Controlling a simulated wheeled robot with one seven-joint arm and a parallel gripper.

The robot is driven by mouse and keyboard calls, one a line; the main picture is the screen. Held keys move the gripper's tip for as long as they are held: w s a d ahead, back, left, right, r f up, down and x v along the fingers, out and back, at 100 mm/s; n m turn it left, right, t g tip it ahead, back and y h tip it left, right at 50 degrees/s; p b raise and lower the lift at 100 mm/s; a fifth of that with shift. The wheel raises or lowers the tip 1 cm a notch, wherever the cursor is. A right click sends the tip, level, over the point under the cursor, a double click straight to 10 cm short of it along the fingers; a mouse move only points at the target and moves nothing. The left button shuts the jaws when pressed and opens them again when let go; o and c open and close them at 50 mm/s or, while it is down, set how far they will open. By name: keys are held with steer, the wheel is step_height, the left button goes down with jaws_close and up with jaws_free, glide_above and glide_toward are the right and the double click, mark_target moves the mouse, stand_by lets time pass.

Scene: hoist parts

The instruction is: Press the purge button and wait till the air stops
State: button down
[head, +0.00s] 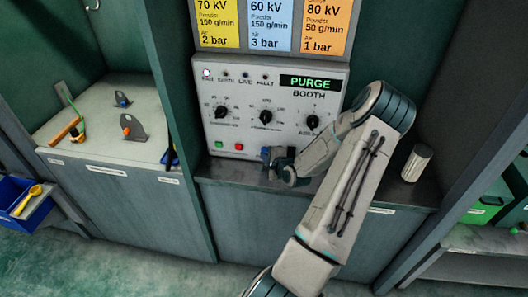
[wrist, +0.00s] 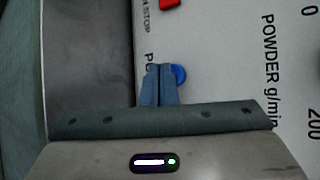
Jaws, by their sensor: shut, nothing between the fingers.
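The grey control panel (head: 285,130) stands upright at the back of the bench. Its display (head: 310,82) reads PURGE in green. In the wrist view the round blue button (wrist: 180,75) sits beside a label starting with "PU", the rest hidden by my fingers. My gripper (wrist: 160,68) is shut and empty, its fingertips at the blue button and partly covering it. I cannot tell whether they touch or press it. In the head view my gripper (head: 266,154) is at the panel's lower edge and hides the button.
A green button (head: 219,144) and a red button (head: 239,146) sit left of my gripper, with several black knobs above. One lamp (head: 206,73) is lit white. A pale cylinder (head: 416,163) stands on the bench at right. Coloured setting cards (head: 270,25) hang above.

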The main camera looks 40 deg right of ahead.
steer(key=shift+s+a, duration=0.15)
steer(key=shift+a, duration=0.05)
steer(key=shift+s+a, duration=1.65)
steer(key=shift+a, duration=0.25)
